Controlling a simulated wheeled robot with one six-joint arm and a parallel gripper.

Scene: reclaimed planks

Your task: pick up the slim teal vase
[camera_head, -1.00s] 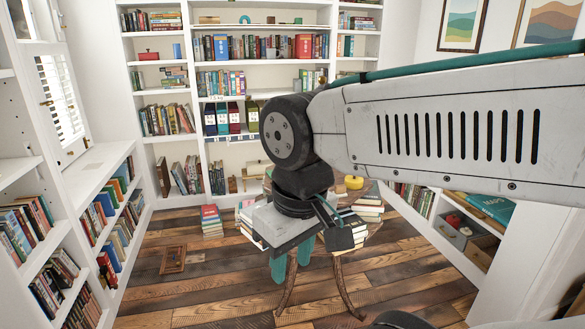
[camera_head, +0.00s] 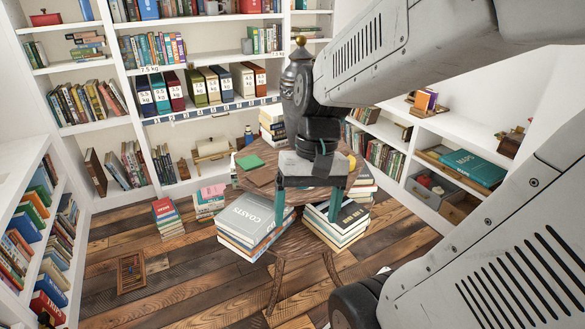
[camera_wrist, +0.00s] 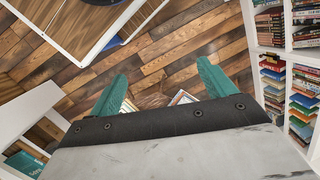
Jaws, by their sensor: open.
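I cannot make out a slim teal vase in either current view. My gripper (camera_head: 307,207) is open and empty, its two teal fingers pointing down in front of the round wooden table (camera_head: 300,240). In the wrist view my gripper (camera_wrist: 161,72) shows its fingers apart, with plank floor beyond and nothing between them that I can identify as a vase. A dark lidded urn (camera_head: 298,75) with a gold knob stands behind my wrist, which hides its lower part. My arm also covers part of the table.
Bookshelves (camera_head: 205,90) line the back and sides. A small book stack (camera_head: 167,216) and a wooden frame (camera_head: 131,272) lie on the floor; the left floor is mostly clear.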

